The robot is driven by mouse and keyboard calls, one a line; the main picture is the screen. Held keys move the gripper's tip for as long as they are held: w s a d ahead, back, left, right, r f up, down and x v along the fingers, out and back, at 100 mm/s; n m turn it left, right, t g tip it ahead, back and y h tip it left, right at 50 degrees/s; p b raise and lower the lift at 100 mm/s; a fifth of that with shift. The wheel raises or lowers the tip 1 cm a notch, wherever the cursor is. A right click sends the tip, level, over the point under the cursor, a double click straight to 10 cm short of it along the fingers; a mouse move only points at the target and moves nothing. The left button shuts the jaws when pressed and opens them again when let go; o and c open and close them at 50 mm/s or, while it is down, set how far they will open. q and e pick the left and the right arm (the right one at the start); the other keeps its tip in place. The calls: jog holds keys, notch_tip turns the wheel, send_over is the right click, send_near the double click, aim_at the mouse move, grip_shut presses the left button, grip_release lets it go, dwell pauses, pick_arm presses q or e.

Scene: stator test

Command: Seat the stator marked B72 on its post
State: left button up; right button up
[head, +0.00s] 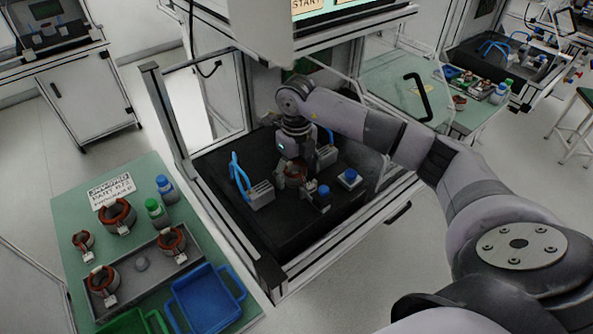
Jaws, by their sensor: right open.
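My right arm reaches into the test station, and its open gripper (299,170) points down at a stator (294,174) with a reddish-brown winding. The fingers are close to this stator; I cannot tell whether they touch it. The post under it is hidden. More stators with white tags are on the green side table at the left: a large one (118,216) and a small one (82,240) on the tabletop, and two (172,240) (103,281) in a grey tray. The tags are too small to read, so I cannot tell which is B72. My left gripper is out of view.
The station's black floor (318,226) also holds grey blocks (261,194), a blue-topped part (323,194) and a blue button box (350,178). Station frame posts (168,115) stand around it. The side table has bottles (154,208) and a blue bin (207,298).

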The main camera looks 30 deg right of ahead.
notch_tip(320, 180, up, 12)
dwell(0.5)
dwell(0.7)
